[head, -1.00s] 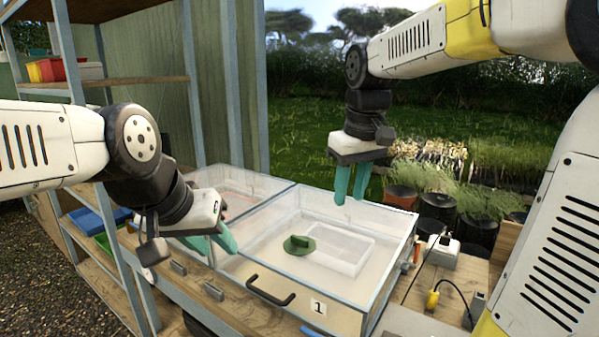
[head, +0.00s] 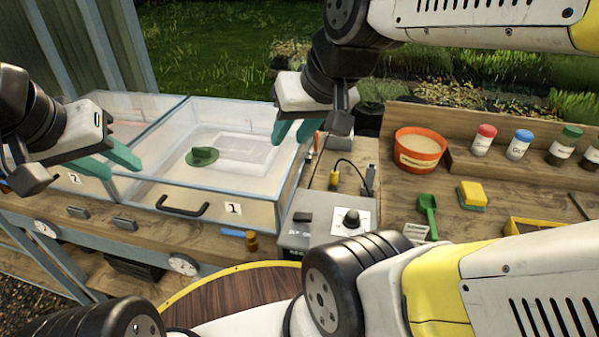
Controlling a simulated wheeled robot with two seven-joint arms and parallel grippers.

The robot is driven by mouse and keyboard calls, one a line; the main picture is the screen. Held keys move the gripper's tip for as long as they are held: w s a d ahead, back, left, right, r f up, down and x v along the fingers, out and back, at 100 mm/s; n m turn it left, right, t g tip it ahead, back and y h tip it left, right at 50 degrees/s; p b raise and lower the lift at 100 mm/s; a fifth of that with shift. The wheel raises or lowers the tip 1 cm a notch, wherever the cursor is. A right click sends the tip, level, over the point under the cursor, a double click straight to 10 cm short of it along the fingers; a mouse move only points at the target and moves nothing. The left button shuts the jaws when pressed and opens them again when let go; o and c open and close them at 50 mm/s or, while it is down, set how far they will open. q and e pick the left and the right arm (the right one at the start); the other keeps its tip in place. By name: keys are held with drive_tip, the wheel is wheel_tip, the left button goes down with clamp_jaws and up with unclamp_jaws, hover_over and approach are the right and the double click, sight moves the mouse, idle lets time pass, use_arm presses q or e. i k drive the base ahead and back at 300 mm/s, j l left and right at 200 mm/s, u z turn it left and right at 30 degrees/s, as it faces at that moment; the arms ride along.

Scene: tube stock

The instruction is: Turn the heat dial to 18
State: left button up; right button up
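The heat dial (head: 351,219) is a black knob on a white scale plate, on top of a grey control box (head: 303,236) at the bench front. Its numbers are too small to read. My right gripper (head: 294,131) is above and behind the box, over the right side of propagator 1, its teal fingers apart and empty. It is clear of the dial. My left gripper (head: 122,163) is at the left over the clear boxes, with teal fingers pointing right; I see nothing between them.
Clear propagator box 1 (head: 256,188) has a black handle and holds a green object (head: 202,156). An orange pot (head: 419,150), several capped bottles, a green trowel (head: 428,212) and a yellow sponge (head: 472,194) are at the right. A cable and yellow plug (head: 334,179) stand behind the dial.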

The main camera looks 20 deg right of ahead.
sight(351, 220)
drive_tip(key=l+z, duration=0.15)
drive_tip(key=z, duration=0.9)
drive_tip(key=k+l, duration=0.05)
